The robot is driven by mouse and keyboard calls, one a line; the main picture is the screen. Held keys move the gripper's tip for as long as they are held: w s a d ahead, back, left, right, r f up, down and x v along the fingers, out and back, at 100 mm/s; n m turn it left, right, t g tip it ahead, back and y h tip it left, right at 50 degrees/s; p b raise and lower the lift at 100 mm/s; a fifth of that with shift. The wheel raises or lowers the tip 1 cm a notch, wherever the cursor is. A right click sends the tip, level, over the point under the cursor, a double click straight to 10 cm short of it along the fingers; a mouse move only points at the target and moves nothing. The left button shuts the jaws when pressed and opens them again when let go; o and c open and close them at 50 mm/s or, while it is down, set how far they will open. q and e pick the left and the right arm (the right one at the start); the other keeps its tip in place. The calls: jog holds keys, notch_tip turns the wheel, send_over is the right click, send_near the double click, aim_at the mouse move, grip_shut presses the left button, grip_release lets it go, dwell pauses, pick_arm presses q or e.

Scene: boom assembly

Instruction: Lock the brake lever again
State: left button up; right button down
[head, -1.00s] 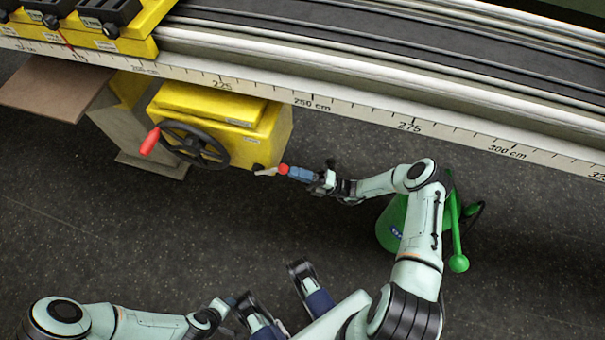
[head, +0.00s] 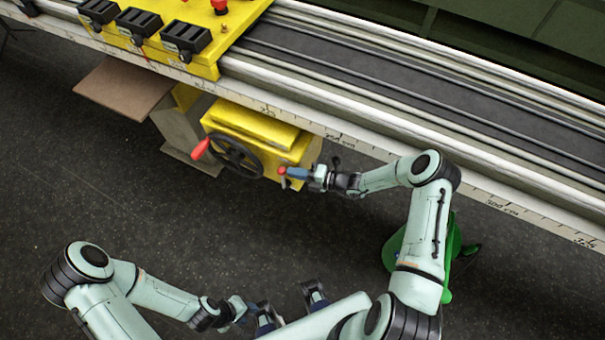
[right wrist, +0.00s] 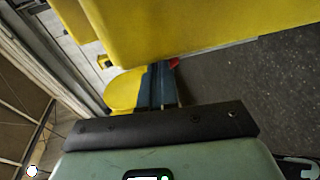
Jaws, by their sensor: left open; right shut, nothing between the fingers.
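The brake lever (head: 284,183) is a short grey lever with a red knob at the lower right corner of the yellow housing (head: 259,122). In the head view it stands roughly upright in the picture, knob at the top. My right gripper (head: 290,173) is shut and empty, its blue fingertips at or right beside the knob; I cannot tell whether they touch. In the right wrist view the shut blue fingers (right wrist: 159,72) reach a small bit of red knob (right wrist: 174,62); the lever's shaft is hidden. My left gripper (head: 245,309) is open, low in the head view, far from the lever.
A black handwheel (head: 237,157) with a red handle (head: 201,149) sits on the housing, left of the lever. A rail with a centimetre scale (head: 375,151) runs above. A green object (head: 456,244) stands on the floor behind my right arm. The dark floor below the housing is clear.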

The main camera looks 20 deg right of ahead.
pick_arm(q)
jog(key=shift+r, duration=0.2)
pick_arm(e)
jog(key=shift+w+a+r, duration=0.15)
jog(key=shift+w+a, duration=0.2)
jog(key=shift+w+r, duration=0.1)
jog(key=shift+r, duration=0.05)
pick_arm(q)
jog(key=shift+s+d+r+p, duration=0.1)
jog(key=shift+d+r+p, duration=0.75)
jog(key=shift+d, duration=0.2)
pick_arm(e)
jog(key=r+v, duration=0.2)
jog(key=v, duration=1.2)
jog(key=shift+a+r, duration=0.2)
jog(key=shift+w, duration=0.1)
